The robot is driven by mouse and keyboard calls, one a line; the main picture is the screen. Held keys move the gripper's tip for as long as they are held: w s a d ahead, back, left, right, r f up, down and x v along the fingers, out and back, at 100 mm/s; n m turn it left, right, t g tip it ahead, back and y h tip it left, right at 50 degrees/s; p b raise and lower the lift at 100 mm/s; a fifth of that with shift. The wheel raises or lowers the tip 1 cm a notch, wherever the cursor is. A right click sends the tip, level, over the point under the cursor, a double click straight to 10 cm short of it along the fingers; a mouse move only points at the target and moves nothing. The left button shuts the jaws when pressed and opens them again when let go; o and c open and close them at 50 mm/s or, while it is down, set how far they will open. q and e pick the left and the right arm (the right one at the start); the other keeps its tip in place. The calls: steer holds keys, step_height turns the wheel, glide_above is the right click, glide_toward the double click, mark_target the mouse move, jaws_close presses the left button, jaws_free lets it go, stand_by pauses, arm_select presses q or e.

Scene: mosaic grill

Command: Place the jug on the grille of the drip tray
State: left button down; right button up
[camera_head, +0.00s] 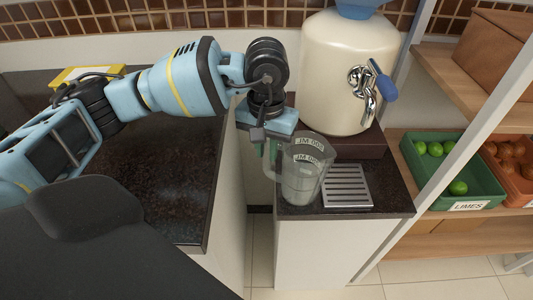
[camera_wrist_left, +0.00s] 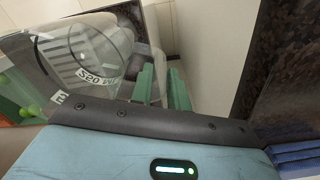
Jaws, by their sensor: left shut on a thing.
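The clear jug (camera_head: 303,178) with printed markings is roughly upright, just left of the drip tray's slotted metal grille (camera_head: 348,187). Its lower part overlaps the dark counter near the left edge; I cannot tell whether it touches the counter. My left gripper (camera_head: 268,152) is shut on the jug's handle, on the jug's left side. In the left wrist view, the jug (camera_wrist_left: 88,48) fills the upper left, and the green fingers (camera_wrist_left: 161,88) are at its handle. The grille shows partly behind the clear wall there. My right gripper is not in view.
A cream dispenser (camera_head: 345,75) with a metal tap (camera_head: 365,90) stands on a dark base behind the grille. A pale post and shelves with a green crate of limes (camera_head: 470,190) are on the right. A gap separates the counter from the dark worktop (camera_head: 165,170) at left.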

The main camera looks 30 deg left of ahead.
arm_select(q)
steer(key=shift+f, duration=1.1)
steer(key=shift+f, duration=0.25)
steer(key=c, duration=1.3)
jaws_free()
steer(key=shift+c, duration=0.2)
steer(key=shift+r, duration=0.1)
